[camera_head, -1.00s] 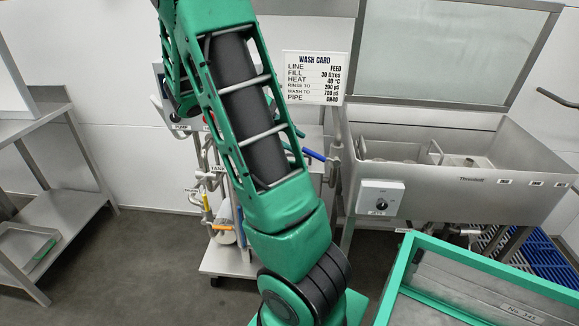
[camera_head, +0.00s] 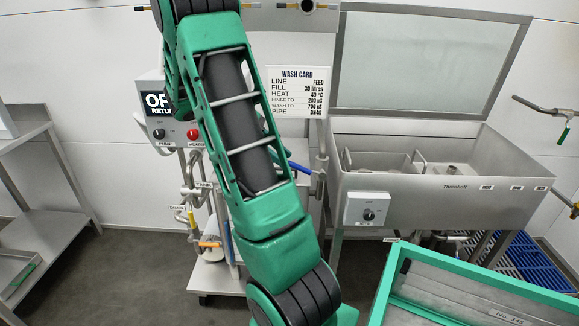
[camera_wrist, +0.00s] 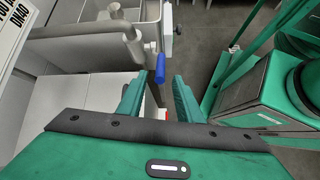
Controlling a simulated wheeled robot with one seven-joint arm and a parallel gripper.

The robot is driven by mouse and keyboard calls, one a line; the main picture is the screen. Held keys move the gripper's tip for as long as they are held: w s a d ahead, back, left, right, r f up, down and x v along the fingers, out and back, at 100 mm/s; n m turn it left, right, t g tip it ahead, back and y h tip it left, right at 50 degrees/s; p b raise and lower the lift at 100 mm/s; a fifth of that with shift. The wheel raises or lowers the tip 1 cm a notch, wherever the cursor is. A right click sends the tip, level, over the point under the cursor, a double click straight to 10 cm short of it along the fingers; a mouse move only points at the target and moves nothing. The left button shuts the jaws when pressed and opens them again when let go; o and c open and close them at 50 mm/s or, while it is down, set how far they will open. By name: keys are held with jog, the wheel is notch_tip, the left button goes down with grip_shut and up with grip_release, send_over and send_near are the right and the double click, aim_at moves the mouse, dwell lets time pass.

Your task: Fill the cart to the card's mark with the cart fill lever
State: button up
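The cart (camera_head: 218,284), with a pump and heater box (camera_head: 178,128) and tank pipework, stands partly hidden behind my arm. A blue-handled lever (camera_head: 298,167) on a steel pipe shows right of my arm; no label on it is readable, so I cannot tell whether it is the cart fill lever. A blue handle also shows in the wrist view (camera_wrist: 160,62). My gripper (camera_wrist: 160,80) is open, its fingers apart, with the handle just beyond the fingertips and nothing visibly held.
A steel sink (camera_head: 440,205) with a dial box (camera_head: 367,209) stands right of the lever. A steel shelf (camera_head: 48,215) is at left. Floor between shelf and cart is clear.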

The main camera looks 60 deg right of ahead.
aim_at(293, 165)
jog(key=shift+x, duration=2.55)
grip_shut()
